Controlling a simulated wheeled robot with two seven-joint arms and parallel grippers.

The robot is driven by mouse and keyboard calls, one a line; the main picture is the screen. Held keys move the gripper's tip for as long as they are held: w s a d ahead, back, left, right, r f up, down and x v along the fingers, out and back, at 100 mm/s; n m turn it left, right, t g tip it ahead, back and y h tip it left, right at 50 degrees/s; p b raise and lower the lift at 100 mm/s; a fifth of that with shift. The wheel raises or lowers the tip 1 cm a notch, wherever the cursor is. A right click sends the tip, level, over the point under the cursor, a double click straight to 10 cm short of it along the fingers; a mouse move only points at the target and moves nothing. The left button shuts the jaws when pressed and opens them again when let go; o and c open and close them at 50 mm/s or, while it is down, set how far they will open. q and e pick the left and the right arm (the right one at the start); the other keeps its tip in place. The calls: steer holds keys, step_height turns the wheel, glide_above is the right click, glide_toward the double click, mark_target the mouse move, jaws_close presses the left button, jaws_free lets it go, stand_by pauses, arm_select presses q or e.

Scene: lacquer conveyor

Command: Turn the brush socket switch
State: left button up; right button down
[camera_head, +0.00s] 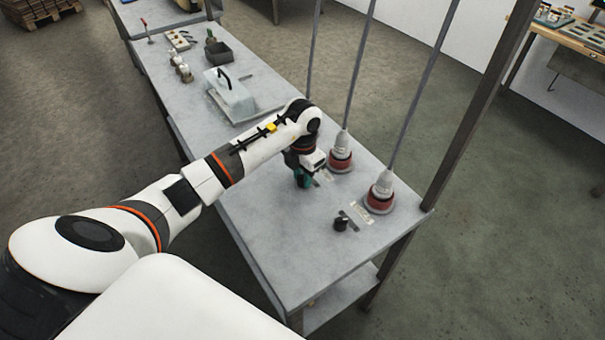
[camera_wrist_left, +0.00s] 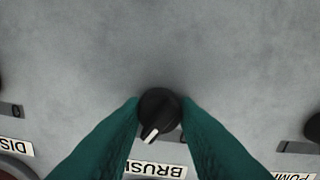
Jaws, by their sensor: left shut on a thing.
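The brush socket switch is a round black knob (camera_wrist_left: 159,108) with a white pointer mark, set on the grey table top. In the left wrist view its pointer is aimed down and slightly left. A white BRUSH label (camera_wrist_left: 156,170), upside down, lies just below it. My left gripper (camera_head: 303,180) reaches down to the table and hides this knob in the head view. In the left wrist view its two green fingers (camera_wrist_left: 160,122) are shut on the knob, one on each side. My right gripper is not in view.
Two red sockets (camera_head: 381,197) with grey plugs and upright cords stand near my left gripper. Another black knob (camera_head: 341,223) sits at the table's near end. A PUMP label (camera_wrist_left: 297,176) shows at the right. A clear box (camera_head: 232,96) stands farther back.

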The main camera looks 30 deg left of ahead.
mark_target(302, 176)
arm_select(q)
steer(key=n, duration=0.6)
steer(key=shift+r+n, duration=0.1)
steer(key=shift+n, duration=0.2)
steer(key=n+p, duration=0.1)
steer(key=n, duration=0.4)
stand_by(0.6)
steer(key=o, duration=1)
step_height(302, 176, up, 12)
steer(key=shift+f+b, duration=0.1)
steer(key=shift+b, duration=1)
